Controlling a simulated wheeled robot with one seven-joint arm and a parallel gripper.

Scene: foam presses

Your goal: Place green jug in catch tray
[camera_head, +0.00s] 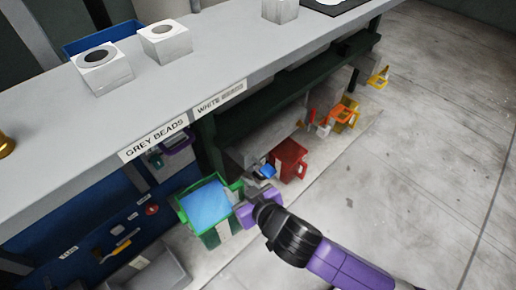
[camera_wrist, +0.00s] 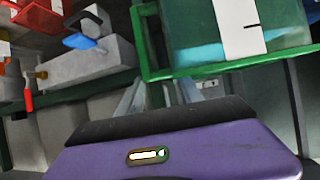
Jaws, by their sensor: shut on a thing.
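The green jug (camera_head: 221,236), holding something blue, is upright in the head view, left of my gripper (camera_head: 246,192). My gripper is shut on the jug at its right side; the exact contact is partly hidden. In the wrist view, the jug (camera_wrist: 238,60) fills the upper right, with a white label and blue contents behind its wall. My gripper's fingers (camera_wrist: 158,97) reach toward its green edge. A grey open tray (camera_head: 165,274) shows at the lower left of the head view; I cannot tell whether it is the catch tray.
A red jug (camera_head: 291,160) stands right of my gripper, near a grey block with a blue lever (camera_wrist: 82,41). Orange and yellow jugs (camera_head: 344,114) are farther along. The grey bench (camera_head: 120,120) overhangs the area. The floor (camera_head: 400,160) at right is clear.

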